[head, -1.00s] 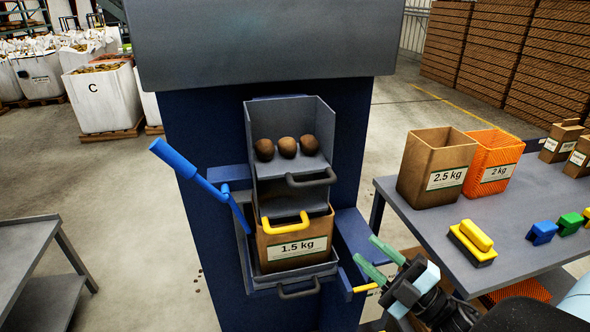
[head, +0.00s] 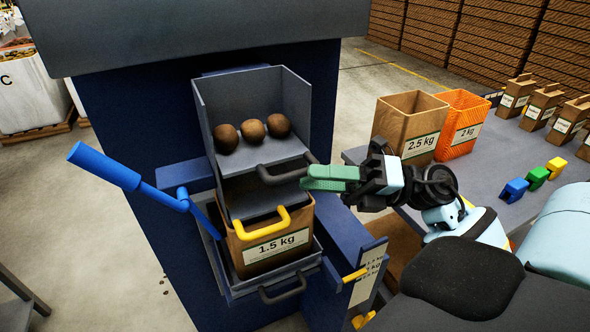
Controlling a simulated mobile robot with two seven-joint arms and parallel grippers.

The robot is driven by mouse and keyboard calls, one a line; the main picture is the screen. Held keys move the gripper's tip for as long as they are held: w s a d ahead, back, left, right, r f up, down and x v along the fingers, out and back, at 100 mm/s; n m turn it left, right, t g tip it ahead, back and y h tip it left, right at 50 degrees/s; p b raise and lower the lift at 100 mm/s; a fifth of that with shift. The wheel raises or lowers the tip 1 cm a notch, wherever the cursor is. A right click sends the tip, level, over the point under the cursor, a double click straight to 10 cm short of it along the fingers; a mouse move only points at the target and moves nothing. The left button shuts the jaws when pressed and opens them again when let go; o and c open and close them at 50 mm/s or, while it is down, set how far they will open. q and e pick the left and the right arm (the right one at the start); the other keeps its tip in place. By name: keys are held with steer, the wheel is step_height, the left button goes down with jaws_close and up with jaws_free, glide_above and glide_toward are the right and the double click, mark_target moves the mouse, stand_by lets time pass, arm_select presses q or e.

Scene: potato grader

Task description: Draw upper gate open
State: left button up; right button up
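The upper gate is a grey plate with a dark handle (head: 284,176), below three potatoes (head: 253,132) in the grey hopper (head: 298,97) of the blue grader. A yellow handle (head: 263,226) sits lower, in front of a brown 1.5 kg bag (head: 268,250). My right gripper (head: 306,180) comes in from the right, its green fingertips at the right end of the dark handle. The fingers overlap in this view, so I cannot tell how wide they are apart or whether they touch the handle. My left gripper is not in view.
A blue lever (head: 130,178) sticks out at the grader's left. Another dark handle (head: 283,289) is on the tray under the bag.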

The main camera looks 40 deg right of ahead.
mark_target(294, 172)
steer(key=shift+p+x, duration=0.5)
steer(key=shift+x, duration=1.75)
jaws_close()
